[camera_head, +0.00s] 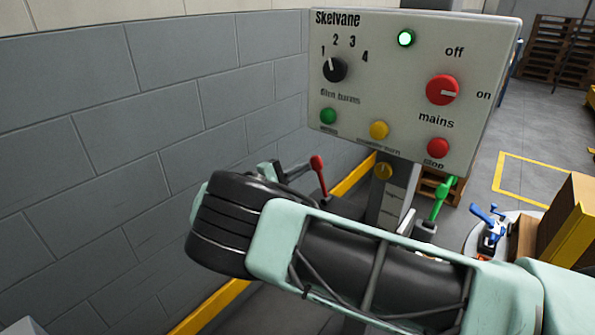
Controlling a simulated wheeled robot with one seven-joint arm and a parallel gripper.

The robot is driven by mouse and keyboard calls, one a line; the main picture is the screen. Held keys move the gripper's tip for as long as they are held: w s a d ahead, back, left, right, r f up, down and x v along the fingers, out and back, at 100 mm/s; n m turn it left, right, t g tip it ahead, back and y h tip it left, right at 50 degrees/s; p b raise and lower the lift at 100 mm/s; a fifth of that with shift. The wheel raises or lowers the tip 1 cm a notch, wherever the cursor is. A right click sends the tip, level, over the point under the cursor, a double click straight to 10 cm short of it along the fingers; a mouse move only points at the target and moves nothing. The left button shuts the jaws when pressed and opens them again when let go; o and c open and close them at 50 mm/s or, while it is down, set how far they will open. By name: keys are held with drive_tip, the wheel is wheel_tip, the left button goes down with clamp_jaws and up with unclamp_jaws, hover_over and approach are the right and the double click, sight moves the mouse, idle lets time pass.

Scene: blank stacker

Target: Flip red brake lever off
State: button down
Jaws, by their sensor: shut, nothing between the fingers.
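The red brake lever (318,170) stands nearly upright below the left part of the control panel, its knob tilted slightly to the left at the top. Its base is hidden behind my arm. My gripper (303,171) shows only in part above the black wrist of my arm. It is shut and empty, and its tip is just left of the red lever, close to the shaft. I cannot tell whether it touches the lever.
The control panel (412,75) has a red mains switch (443,90), a lit green lamp and several buttons. A green lever (442,197) and a blue lever (488,217) stand to the right. A grey block wall (160,130) borders the left side. Yellow-brown boxes (570,225) stand at the right.

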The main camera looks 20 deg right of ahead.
drive_tip(key=shift+s+d+r+m+g, duration=0.3)
drive_tip(key=shift+s+d+r+m, duration=0.25)
drive_tip(key=shift+m, duration=0.45)
drive_tip(key=s+d+m+y, duration=0.2)
drive_tip(key=s+d+m, duration=0.2)
drive_tip(key=s+m, duration=0.2)
drive_tip(key=shift+r+m+y+p, duration=0.4)
drive_tip(key=shift+r+m, duration=0.05)
drive_tip(key=shift+m, duration=0.05)
drive_tip(key=shift+d, duration=0.1)
